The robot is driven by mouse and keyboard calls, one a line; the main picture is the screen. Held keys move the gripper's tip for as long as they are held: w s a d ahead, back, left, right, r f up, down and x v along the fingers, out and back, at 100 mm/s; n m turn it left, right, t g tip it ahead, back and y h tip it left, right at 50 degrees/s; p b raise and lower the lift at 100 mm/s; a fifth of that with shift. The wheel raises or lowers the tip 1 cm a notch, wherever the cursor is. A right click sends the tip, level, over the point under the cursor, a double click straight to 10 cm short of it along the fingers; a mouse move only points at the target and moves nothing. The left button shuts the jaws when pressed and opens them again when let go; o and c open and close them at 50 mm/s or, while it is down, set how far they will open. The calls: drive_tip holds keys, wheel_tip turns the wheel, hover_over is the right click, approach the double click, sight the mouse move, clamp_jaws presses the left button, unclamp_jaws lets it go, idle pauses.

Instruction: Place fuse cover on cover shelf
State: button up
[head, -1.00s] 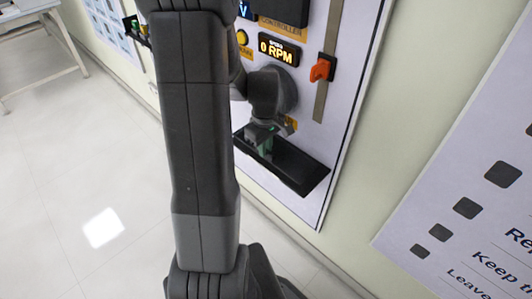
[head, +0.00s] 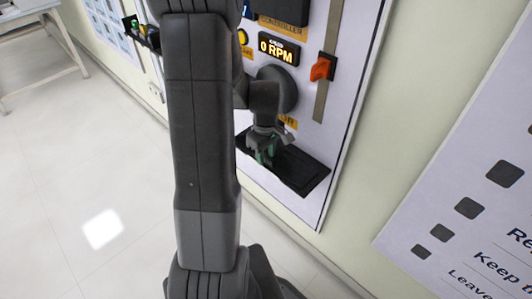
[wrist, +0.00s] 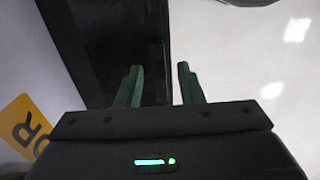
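A black shelf (head: 316,187) juts from the lower part of the white panel in the head view. A dark, flat shape lies within its rim; I cannot clearly separate the fuse cover from the shelf, black on black. My gripper (head: 264,158) is over the left end of the shelf, fingers pointing down, partly behind my arm. In the wrist view my gripper's green fingers (wrist: 159,85) stand apart with nothing visible between them. A black surface (wrist: 115,45) lies beyond the left finger; whether the fingertips touch it cannot be told.
Above the shelf are a round grey part (head: 286,88), an RPM display (head: 278,50) and an orange slider handle (head: 321,69). A wall sign (head: 470,220) is at right. Pale floor (head: 80,170) is open at left; a table (head: 35,30) stands at far left.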

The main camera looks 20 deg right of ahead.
wheel_tip(320, 180, up, 12)
drive_tip(key=p, duration=0.1)
drive_tip(key=shift+r+p, duration=0.15)
drive_tip(key=shift+p, duration=0.25)
